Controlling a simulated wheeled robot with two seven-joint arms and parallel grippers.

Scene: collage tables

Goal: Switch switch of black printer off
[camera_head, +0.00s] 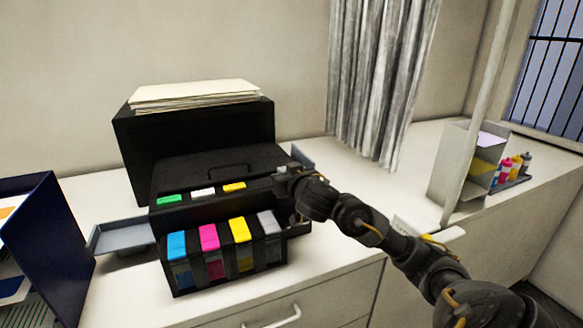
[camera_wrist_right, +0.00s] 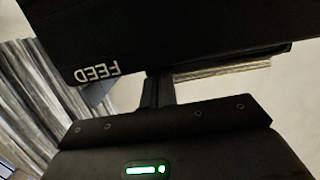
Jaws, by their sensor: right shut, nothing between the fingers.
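The black printer (camera_head: 195,165) stands on the white counter, with a stack of paper (camera_head: 195,95) on top. Its front panel carries a green patch (camera_head: 170,200), a white patch (camera_head: 203,192) and a yellow patch (camera_head: 235,187) in a row. My right gripper (camera_head: 284,184) is at the right end of this panel and hides part of it. In the right wrist view the shut, empty fingers (camera_wrist_right: 160,90) are close to the black printer body, beside a white FEED label (camera_wrist_right: 97,73) that appears upside down. Contact cannot be told. I cannot make out the switch. My left gripper is not in view.
Ink tanks in cyan, magenta, yellow and grey (camera_head: 208,240) stick out at the printer's front. A grey tray (camera_head: 122,237) juts out on the left, near a dark blue folder holder (camera_head: 45,230). A grey organizer (camera_head: 452,165) and small bottles (camera_head: 515,165) stand far right.

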